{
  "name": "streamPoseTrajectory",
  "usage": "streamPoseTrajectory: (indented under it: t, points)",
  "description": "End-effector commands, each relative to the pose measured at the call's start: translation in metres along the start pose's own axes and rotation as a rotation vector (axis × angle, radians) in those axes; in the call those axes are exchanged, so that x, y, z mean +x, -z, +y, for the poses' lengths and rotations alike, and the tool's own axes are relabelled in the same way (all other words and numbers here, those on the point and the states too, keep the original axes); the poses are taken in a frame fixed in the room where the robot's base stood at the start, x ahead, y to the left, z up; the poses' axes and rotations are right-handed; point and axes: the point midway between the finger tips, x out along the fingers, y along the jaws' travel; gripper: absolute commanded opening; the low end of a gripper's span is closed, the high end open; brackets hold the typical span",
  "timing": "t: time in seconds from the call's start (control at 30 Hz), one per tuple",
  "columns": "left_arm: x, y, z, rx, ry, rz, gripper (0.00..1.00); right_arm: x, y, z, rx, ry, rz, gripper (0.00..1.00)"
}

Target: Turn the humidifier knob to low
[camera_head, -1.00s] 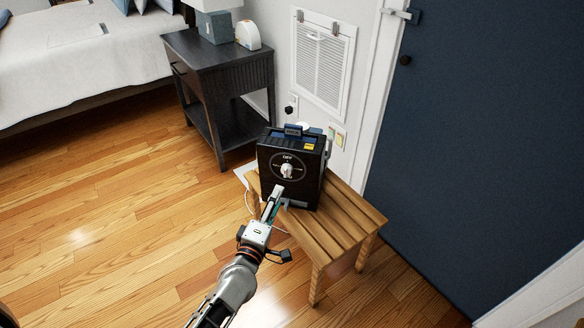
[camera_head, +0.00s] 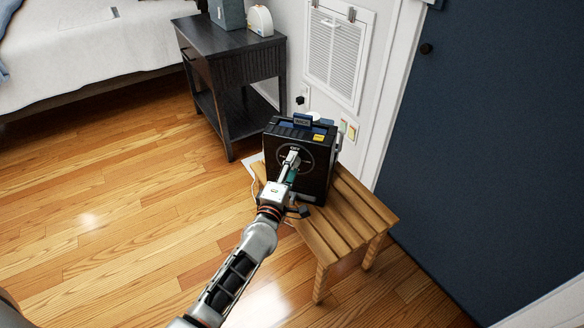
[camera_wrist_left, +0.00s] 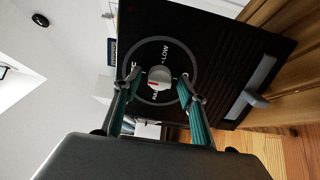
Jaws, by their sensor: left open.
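The black humidifier (camera_head: 316,172) stands upright on a slatted wooden stool. Its dark front panel (camera_wrist_left: 215,58) fills much of the left wrist view, turned on its side. The pale round knob (camera_wrist_left: 158,77) has a red mark and sits inside a printed ring. A LOW label is above the knob in that view, with other lettering partly hidden. My left gripper (camera_head: 291,160) is at the panel and mostly hides the knob in the head view. In the left wrist view its open fingers (camera_wrist_left: 160,90) are on either side of the knob; I cannot tell if they touch it. My right gripper is not in view.
The wooden stool (camera_head: 345,232) has free slats right of the humidifier. A dark nightstand (camera_head: 228,60) stands behind left, beside the bed (camera_head: 85,50). A white louvred wall panel (camera_head: 335,55) and a dark blue door (camera_head: 490,150) are behind. The wooden floor is clear at left.

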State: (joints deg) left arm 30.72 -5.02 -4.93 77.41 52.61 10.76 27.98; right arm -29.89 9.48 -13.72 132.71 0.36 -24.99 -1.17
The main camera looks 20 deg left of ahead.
Motion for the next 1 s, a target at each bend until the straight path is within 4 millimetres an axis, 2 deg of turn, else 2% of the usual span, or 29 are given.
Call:
streamPoseTrajectory:
  t: [0.17, 0.2, 0.33, 0.67, 1.0]
  points:
    - [0.0, 0.0, 0.001, 0.0, -0.001, 0.0, 0.42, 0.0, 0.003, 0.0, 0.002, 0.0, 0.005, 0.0]
    - [0.0, 0.0, 0.001, 0.0, -0.001, 0.0, 0.36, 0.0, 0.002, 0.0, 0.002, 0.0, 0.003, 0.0]
    - [0.0, 0.0, 0.001, 0.0, 0.0, 0.0, 0.03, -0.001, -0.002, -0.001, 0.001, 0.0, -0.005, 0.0]
    - [0.0, 0.0, 0.002, 0.021, -0.002, 0.0, 0.03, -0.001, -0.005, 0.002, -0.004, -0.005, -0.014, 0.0]
    - [0.001, 0.0, 0.006, 0.209, -0.005, 0.0, 0.03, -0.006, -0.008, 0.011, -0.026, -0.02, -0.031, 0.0]
